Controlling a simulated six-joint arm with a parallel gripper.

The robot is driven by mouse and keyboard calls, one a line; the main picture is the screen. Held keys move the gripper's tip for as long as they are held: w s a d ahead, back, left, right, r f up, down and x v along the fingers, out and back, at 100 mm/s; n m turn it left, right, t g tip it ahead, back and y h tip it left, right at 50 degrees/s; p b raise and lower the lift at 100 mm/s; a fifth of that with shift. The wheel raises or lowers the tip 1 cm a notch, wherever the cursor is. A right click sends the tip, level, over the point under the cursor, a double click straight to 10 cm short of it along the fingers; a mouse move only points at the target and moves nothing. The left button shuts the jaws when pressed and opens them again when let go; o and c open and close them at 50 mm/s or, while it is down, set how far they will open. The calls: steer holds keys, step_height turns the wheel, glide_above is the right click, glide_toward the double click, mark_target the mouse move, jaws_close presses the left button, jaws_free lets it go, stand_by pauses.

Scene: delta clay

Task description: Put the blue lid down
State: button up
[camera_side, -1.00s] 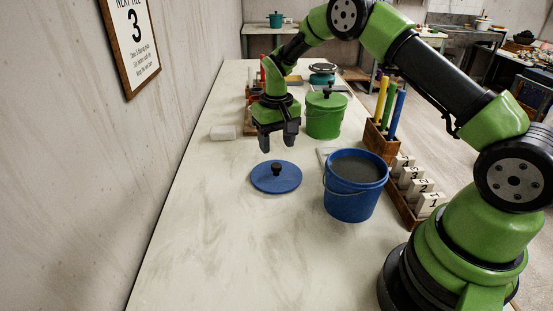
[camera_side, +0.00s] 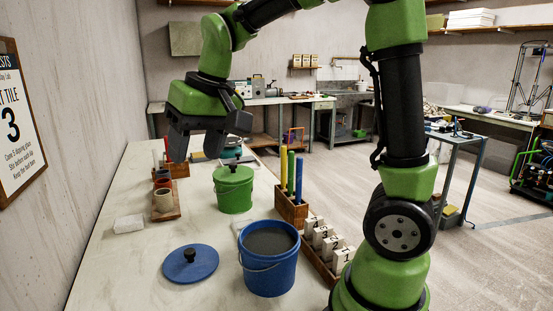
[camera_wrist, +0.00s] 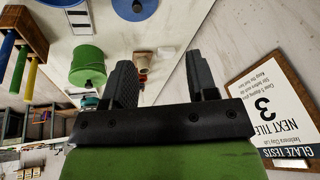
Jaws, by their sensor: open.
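The blue lid (camera_side: 190,266) lies flat on the pale table, its dark knob facing up, left of the blue bucket. It also shows at the top of the wrist view (camera_wrist: 136,7). The blue bucket (camera_side: 268,272) stands upright and uncovered, with dark grey contents. My gripper (camera_side: 193,150) is raised above the table, well above and beyond the lid, apart from it. Its fingers are spread with nothing between them; they also show in the wrist view (camera_wrist: 165,82).
A green lidded bucket (camera_side: 234,190) stands behind the blue one. A wooden holder (camera_side: 291,210) with coloured rods and a rack of numbered white tiles (camera_side: 325,243) line the right edge. A white block (camera_side: 129,224) and small cups (camera_side: 164,200) stand at left. The front left table is clear.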

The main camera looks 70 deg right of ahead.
steer(key=s+a+r+t+y, duration=0.1)
steer(key=s+a+t, duration=0.2)
steer(key=s, duration=1.2)
steer(key=shift+a, duration=0.25)
